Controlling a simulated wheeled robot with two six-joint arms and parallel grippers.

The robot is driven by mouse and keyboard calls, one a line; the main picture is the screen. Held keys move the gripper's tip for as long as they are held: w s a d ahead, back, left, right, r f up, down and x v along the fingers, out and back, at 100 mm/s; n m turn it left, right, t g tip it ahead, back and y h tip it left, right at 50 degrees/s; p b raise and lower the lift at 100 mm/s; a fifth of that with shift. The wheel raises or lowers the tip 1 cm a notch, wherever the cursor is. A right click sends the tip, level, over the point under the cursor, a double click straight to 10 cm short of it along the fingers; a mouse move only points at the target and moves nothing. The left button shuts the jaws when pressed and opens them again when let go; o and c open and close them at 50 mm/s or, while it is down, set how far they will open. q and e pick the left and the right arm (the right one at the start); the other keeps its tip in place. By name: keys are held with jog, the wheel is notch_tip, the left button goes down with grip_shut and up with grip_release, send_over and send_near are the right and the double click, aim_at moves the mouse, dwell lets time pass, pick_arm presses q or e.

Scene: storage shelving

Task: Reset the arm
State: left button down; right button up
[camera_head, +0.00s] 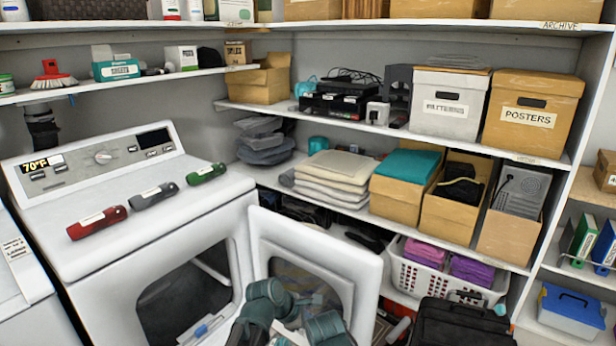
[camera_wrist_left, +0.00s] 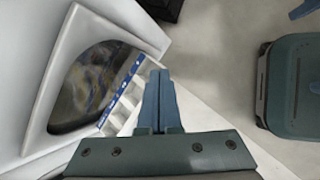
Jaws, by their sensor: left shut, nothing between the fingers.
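My left gripper (camera_wrist_left: 160,78) shows in the left wrist view, with its two blue fingers together and nothing between them. It points past the edge of the open white dryer door (camera_wrist_left: 152,22) and touches nothing that I can make out. In the head view my teal-grey arm links stand at the bottom middle, in front of the open door (camera_head: 367,268). I cannot make out the left fingertips there. I see no right gripper fingers in either view.
The white dryer (camera_head: 100,250) stands at left with red (camera_head: 97,222), grey (camera_head: 153,195) and green (camera_head: 206,174) cylinders on top. A laundry basket (camera_head: 425,278) and a black case (camera_head: 462,325) are right of the door. Loaded shelves line the back wall.

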pick_arm(q)
jog(key=s+a+f+m+g+y, duration=0.1)
jog(key=s+a+f+m+y, duration=0.15)
jog(key=s+a+m, duration=0.45)
jog(key=s+a+f+m+g+y, duration=0.1)
jog(key=s+a+m+g+y, duration=0.2)
jog(key=a+m, duration=0.85)
jog(key=s+d+m+y, duration=0.25)
jog(key=s+d, duration=0.45)
jog(key=d, duration=0.4)
notch_tip(320, 180, up, 17)
jog(key=h+p, duration=0.1)
jog(key=p, duration=1.6)
jog(key=shift+a+f+m, duration=0.2)
jog(key=shift+m, duration=0.2)
